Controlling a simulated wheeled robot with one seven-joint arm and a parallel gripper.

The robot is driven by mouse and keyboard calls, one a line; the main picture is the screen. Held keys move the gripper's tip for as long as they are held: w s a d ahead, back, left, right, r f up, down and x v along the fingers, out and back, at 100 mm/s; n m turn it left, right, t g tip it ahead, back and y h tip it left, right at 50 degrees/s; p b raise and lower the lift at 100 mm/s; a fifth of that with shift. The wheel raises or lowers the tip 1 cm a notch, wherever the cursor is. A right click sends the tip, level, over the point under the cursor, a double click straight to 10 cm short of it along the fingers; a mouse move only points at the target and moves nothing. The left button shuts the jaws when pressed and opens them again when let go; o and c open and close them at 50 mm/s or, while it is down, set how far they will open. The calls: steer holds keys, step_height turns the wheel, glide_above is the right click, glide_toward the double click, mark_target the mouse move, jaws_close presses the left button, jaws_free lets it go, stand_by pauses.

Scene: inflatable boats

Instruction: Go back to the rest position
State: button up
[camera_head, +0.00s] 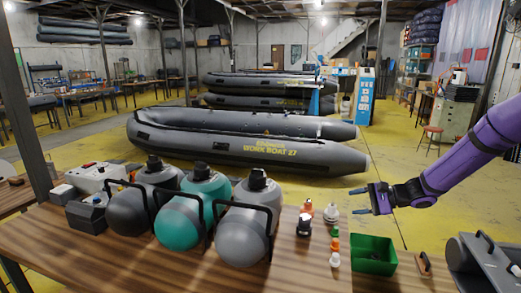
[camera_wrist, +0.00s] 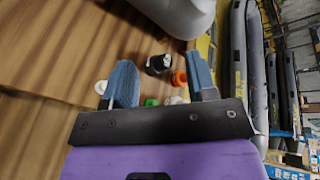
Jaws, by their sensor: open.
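My purple arm reaches in from the right in the head view. My gripper (camera_head: 371,199) is open and empty, held in the air above the right part of the wooden table (camera_head: 320,270). In the wrist view the two blue-grey fingers of my gripper (camera_wrist: 163,85) stand apart with nothing held between them. Small caps and bottles on the table show past and between the fingers, among them a dark one (camera_wrist: 158,64) and an orange one (camera_wrist: 179,77).
Large tanks (camera_head: 245,225) with black handles stand on the table's left and middle. A green bin (camera_head: 372,256) sits below my gripper, with small bottles (camera_head: 305,222) left of it. A grey container (camera_head: 485,262) stands at right. Inflatable boats (camera_head: 240,145) lie behind on the yellow floor.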

steer(key=s+a+r+n+g+h, duration=0.2)
steer(key=s+a+r+n+h, duration=0.15)
steer(key=s+r, duration=0.5)
steer(key=s+a+r+n+g+h, duration=0.2)
steer(key=s+r+n+h, duration=0.2)
steer(key=s+r, duration=0.45)
steer(key=s+d+r+n+t+h, duration=0.2)
steer(key=s+r, duration=0.1)
steer(key=s, duration=0.7)
steer(key=s+d+r+n+t+h, duration=0.2)
steer(key=s+d+r+h, duration=0.1)
steer(key=s, duration=0.8)
steer(key=shift+s+d+r, duration=0.2)
steer(key=shift+s+d, duration=0.05)
steer(key=shift+d, duration=0.1)
